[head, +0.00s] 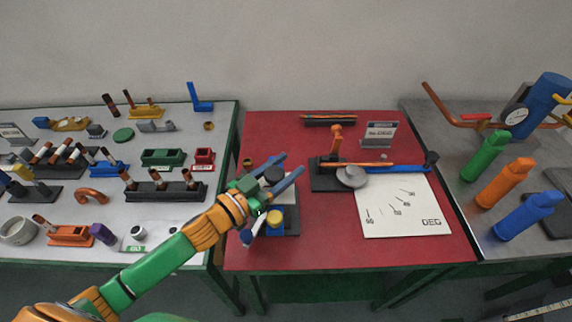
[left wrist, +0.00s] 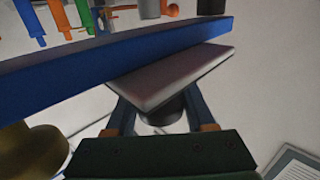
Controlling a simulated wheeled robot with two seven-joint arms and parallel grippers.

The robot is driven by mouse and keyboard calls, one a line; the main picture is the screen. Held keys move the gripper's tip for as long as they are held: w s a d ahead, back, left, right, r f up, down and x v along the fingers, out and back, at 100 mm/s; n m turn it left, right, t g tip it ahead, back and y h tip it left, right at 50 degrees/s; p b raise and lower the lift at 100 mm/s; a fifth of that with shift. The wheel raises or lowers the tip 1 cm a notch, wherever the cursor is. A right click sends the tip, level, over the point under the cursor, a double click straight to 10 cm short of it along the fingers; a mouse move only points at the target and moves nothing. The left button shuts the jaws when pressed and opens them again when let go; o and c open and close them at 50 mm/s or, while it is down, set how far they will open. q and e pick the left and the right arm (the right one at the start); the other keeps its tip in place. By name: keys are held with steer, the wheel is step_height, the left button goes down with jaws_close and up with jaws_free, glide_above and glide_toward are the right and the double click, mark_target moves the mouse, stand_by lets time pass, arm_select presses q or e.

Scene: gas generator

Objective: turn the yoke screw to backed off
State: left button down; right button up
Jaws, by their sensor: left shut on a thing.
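A black stand (head: 291,222) sits at the left of the red table. It carries a dark round part (head: 274,176) and a blue piece with a yellow top (head: 274,218). My left gripper (head: 294,161) reaches over the stand, its long blue fingers on either side of the dark part. In the left wrist view a flat grey bar (left wrist: 170,78) tops a dark round piece (left wrist: 163,113) between the fingers, apparently the yoke screw. The gripper is shut on it; the exact contact is partly hidden. My right gripper is not in view.
A tube bender (head: 328,176) with a blue handle and a white angle sheet (head: 408,208) lie to the right. A grey table (head: 55,256) of fittings stands left. The red table's front is clear.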

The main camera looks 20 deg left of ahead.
arm_select(q)
steer(key=shift+r, duration=0.1)
stand_by(0.4)
steer(key=shift+c, duration=1.3)
jaws_free()
steer(key=b+v, duration=0.1)
steer(key=v, duration=0.5)
steer(key=shift+s+a, duration=0.2)
steer(key=shift+s, duration=0.25)
